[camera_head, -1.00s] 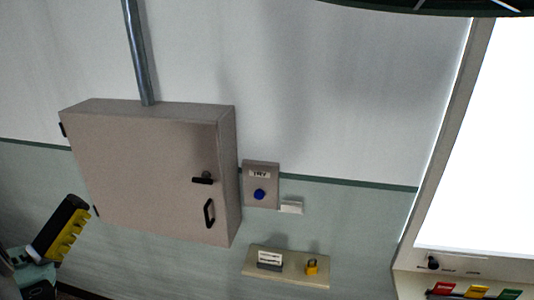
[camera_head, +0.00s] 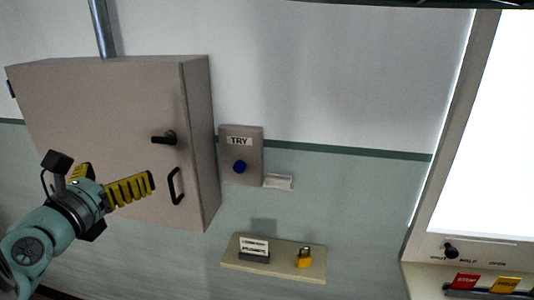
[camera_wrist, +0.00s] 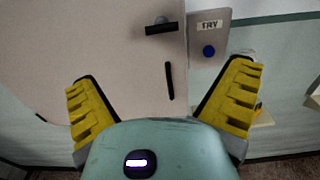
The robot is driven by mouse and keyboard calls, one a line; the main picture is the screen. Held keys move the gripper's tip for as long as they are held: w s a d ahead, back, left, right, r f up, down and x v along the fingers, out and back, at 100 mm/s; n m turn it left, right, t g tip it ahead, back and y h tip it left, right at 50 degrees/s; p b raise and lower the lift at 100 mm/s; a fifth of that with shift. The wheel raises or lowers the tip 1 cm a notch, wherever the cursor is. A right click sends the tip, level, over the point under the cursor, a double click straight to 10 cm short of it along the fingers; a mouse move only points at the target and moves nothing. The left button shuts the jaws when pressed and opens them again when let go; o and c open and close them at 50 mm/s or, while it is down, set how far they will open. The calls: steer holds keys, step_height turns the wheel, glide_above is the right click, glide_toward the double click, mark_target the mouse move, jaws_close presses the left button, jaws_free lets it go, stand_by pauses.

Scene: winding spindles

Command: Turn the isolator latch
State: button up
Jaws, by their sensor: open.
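The isolator latch (camera_head: 165,138) is a black lever, lying about level on the door of a beige wall cabinet (camera_head: 100,110). It also shows in the wrist view as a dark level bar (camera_wrist: 162,29) at top centre. A black upright door handle (camera_head: 176,187) sits below the latch. My gripper (camera_head: 118,180) has yellow ribbed fingers and is in front of the cabinet door, left of and below the latch. In the wrist view my gripper (camera_wrist: 162,88) is open and empty, its fingers spread wide, with the latch ahead and apart from them.
A box marked TRY (camera_head: 240,145) with a blue button is right of the cabinet. A small white holder (camera_head: 278,182) is beside it. A shelf (camera_head: 285,267) below bears a labelled block (camera_head: 254,249) and a yellow padlock (camera_head: 304,257). A bright panel (camera_head: 490,130) stands at right.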

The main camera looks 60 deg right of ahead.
mark_target(162, 142)
steer(key=p+x, duration=0.6)
steer(key=x, duration=0.7)
steer(key=shift+s+d+r, duration=0.15)
steer(key=shift+s, duration=0.05)
steer(key=shift+w+d+f, duration=0.2)
steer(key=shift+w+d, duration=0.05)
steer(key=shift+d, duration=0.35)
steer(key=shift+c, duration=0.3)
steer(key=c, duration=1.1)
